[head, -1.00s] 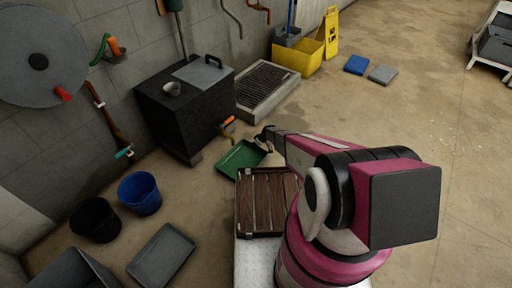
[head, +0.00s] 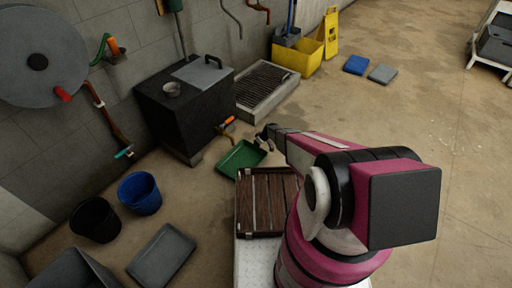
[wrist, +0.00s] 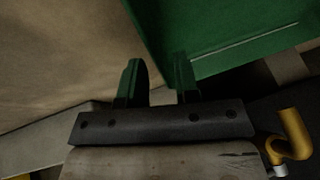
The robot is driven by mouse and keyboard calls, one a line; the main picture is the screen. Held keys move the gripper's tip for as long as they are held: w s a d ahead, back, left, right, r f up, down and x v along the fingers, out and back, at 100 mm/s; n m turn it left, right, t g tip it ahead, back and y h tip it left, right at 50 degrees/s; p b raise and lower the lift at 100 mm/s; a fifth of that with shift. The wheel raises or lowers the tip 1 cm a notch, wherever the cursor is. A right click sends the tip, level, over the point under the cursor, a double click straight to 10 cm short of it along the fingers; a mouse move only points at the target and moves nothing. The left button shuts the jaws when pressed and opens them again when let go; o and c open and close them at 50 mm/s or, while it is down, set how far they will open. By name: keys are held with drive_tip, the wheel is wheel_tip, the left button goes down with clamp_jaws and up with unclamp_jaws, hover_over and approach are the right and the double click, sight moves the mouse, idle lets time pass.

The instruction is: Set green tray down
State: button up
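The green tray (head: 238,160) appears to lie on the floor in the head view, between the black box and the wooden slatted crate. My gripper (head: 262,143) is at the tray's far right edge. In the wrist view, the two fingers of my gripper (wrist: 158,82) stand apart with a clear gap. The green tray (wrist: 215,30) fills the upper right there. Its edge runs down toward the gap; the right finger overlaps the tray and the left finger is over floor. I cannot tell whether either finger touches the rim.
The black box (head: 180,125) with an orange-handled tap (head: 227,123) stands just behind the tray. The slatted crate (head: 262,205) is in front of it. Blue (head: 140,192) and black (head: 95,219) buckets and a grey tray (head: 162,254) lie left. Floor at right is open.

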drive_tip(key=s+d+r+m, duration=0.1)
drive_tip(key=s+d+r, duration=0.15)
drive_tip(key=r, duration=0.55)
drive_tip(key=s+d+r+m+h, duration=0.15)
drive_tip(key=s+r, duration=0.25)
drive_tip(key=r, duration=0.5)
drive_tip(key=s+d+r, duration=0.3)
drive_tip(key=r, duration=0.5)
drive_tip(key=s+d+r+m+h, duration=0.2)
drive_tip(key=s+d+r+m, duration=0.1)
drive_tip(key=s+r, duration=0.8)
drive_tip(key=s+d+r+m+g+h, duration=0.1)
drive_tip(key=s+d+r+m, duration=0.3)
drive_tip(key=s+r, duration=0.7)
wheel_tip(320, 180, up, 4)
drive_tip(key=shift+d+r+h, duration=0.1)
drive_tip(key=shift+d+h, duration=0.1)
drive_tip(key=shift+h, duration=0.35)
